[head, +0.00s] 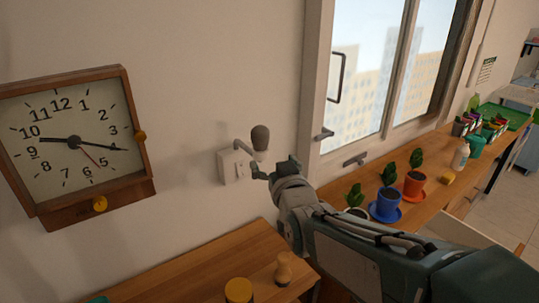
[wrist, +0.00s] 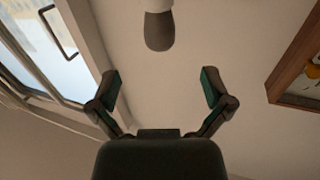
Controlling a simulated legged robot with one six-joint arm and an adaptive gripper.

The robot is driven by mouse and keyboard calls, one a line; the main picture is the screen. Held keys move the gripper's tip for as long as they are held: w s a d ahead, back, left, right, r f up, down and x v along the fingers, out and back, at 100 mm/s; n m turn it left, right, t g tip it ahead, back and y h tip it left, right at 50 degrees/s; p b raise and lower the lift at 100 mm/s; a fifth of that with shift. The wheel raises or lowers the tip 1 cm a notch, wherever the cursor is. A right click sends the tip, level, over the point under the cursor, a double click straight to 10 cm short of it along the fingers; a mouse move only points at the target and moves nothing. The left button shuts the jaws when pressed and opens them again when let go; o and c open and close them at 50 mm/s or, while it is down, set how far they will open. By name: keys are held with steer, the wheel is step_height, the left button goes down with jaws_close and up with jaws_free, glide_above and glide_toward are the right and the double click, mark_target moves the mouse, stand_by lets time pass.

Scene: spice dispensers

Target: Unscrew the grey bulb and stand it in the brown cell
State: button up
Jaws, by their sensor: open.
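The grey bulb (head: 260,137) stands upright near the wall, its pale base (head: 259,155) below it, beside a white wall box (head: 233,167) with a thin bent arm. It also shows at the top middle of the wrist view (wrist: 159,32), with its pale base cut by the frame's edge. My gripper (head: 272,169) is close to the bulb in the head view, just below and right of it. In the wrist view its fingers (wrist: 160,86) are spread wide with nothing between them, and the bulb lies beyond the tips. I cannot make out a brown cell.
A wooden wall clock (head: 75,143) hangs at left. A wooden table (head: 205,262) below holds a yellow-topped thing (head: 239,290) and a small wooden figure (head: 283,269). At right, a sill carries a blue pot (head: 387,203) and a red pot (head: 414,183) below the window.

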mark_target(265, 142)
steer(key=x, duration=1.1)
steer(key=shift+s, duration=0.1)
steer(key=c, duration=1.3)
steer(key=shift+d+r+y, duration=0.1)
steer(key=shift+y, duration=0.2)
steer(key=shift+n+g+y, duration=0.5)
steer(key=shift+n+y, duration=0.4)
steer(key=shift+y, duration=0.1)
